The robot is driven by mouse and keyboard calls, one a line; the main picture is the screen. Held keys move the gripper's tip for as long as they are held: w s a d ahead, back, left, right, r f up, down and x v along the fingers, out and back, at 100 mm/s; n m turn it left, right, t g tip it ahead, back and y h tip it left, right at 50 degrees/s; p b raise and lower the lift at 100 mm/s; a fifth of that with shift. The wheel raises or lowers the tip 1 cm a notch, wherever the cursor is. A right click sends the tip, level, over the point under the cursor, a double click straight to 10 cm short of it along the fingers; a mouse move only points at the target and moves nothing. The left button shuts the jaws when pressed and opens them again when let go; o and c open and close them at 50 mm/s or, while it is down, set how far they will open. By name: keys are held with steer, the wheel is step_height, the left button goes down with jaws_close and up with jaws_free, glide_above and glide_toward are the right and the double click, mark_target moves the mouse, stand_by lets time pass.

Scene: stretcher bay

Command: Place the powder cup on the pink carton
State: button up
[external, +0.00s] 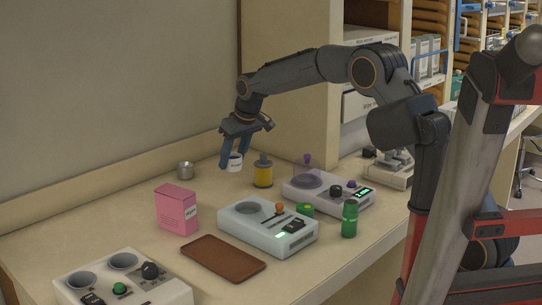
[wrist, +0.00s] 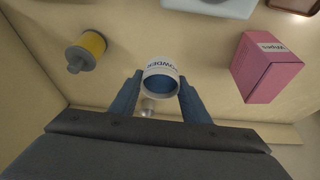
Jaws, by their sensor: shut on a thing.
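The powder cup (wrist: 160,82) is a white cup with a dark inside and the label "POWDER" in the wrist view. My gripper (wrist: 158,100) is shut on it, with one blue finger on each side. In the external view my gripper (external: 231,158) holds the cup (external: 235,162) above the back of the counter. The pink carton (external: 177,209) stands upright on the counter, in front and to the left of the cup. The pink carton also shows at the right of the wrist view (wrist: 266,69). Nothing is seen on its top.
A yellow container (external: 263,172) stands right of the cup, and a small metal cup (external: 185,170) to its left. A brown tray (external: 223,259), a white device (external: 267,228), a second device (external: 328,192) and a green bottle (external: 349,218) fill the middle and right. The counter between metal cup and carton is clear.

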step_height(320, 180, up, 10)
glide_above(178, 192)
steer(key=d, duration=0.1)
steer(key=f, duration=0.3)
steer(key=f+p, duration=0.1)
steer(key=f, duration=0.2)
steer(key=s+f+p, duration=0.1)
steer(key=f, duration=0.3)
steer(key=shift+f, duration=0.15)
steer(key=o, duration=1)
steer(key=b+v, duration=0.2)
steer(key=v, duration=1)
